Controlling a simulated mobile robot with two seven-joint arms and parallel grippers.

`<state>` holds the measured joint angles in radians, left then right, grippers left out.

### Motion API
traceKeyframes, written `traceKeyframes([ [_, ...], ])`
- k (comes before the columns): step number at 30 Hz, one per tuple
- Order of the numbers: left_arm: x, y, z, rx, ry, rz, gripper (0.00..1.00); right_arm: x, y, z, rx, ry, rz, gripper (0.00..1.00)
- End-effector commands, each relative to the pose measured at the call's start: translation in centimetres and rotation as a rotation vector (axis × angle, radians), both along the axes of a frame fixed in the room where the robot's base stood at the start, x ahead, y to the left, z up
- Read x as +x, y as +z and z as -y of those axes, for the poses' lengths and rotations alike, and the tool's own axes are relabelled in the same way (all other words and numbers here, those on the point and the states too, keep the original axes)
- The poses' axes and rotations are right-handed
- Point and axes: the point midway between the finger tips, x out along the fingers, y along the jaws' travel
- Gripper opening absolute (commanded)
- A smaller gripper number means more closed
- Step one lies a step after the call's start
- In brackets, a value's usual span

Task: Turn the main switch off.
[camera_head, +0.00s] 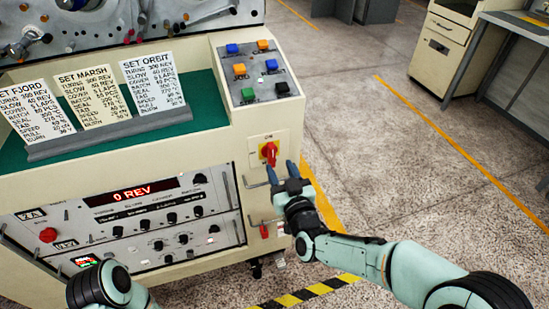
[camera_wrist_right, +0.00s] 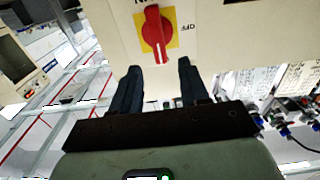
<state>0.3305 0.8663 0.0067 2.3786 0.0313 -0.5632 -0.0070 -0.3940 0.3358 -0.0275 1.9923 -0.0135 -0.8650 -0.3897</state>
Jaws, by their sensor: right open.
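The main switch (camera_head: 269,153) is a red rotary knob on a yellow plate, on the front of the cream cabinet. In the right wrist view the knob (camera_wrist_right: 155,30) has its bar running nearly up and down. An OFF label shows to its right there, and another label is partly cut off at the top edge. My right gripper (camera_head: 281,170) is open and empty just below the switch. In the right wrist view its two fingers (camera_wrist_right: 159,68) stand apart, below the knob and to either side of it, not gripping it. My left gripper is out of view.
Coloured push buttons (camera_head: 262,72) sit above the switch. Metal handles (camera_head: 256,182) stick out beside and below it. A control panel (camera_head: 130,222) reading 0 REV and instruction cards (camera_head: 154,82) are to the left. Open floor (camera_head: 390,160) lies to the right.

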Motion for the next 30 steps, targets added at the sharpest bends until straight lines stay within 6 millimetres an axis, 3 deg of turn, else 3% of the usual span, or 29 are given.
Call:
traceKeyframes([
  [3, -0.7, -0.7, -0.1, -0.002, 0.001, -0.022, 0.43, 2.3, -0.2, -0.8, 0.000, 0.000, 0.000, 0.45],
  [9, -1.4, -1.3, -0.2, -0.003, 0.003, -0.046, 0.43, 4.6, -0.1, -1.5, 0.000, 0.000, 0.000, 0.45],
  [22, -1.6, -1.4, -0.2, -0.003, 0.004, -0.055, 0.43, 5.4, -0.1, -1.8, -0.001, 0.000, -0.002, 0.45],
  [26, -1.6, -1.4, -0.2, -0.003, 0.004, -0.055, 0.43, 5.4, -0.1, -1.7, -0.001, 0.000, -0.002, 0.02],
  [30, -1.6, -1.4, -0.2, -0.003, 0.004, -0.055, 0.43, 5.4, -0.1, -1.7, -0.001, 0.000, -0.002, 0.00],
])
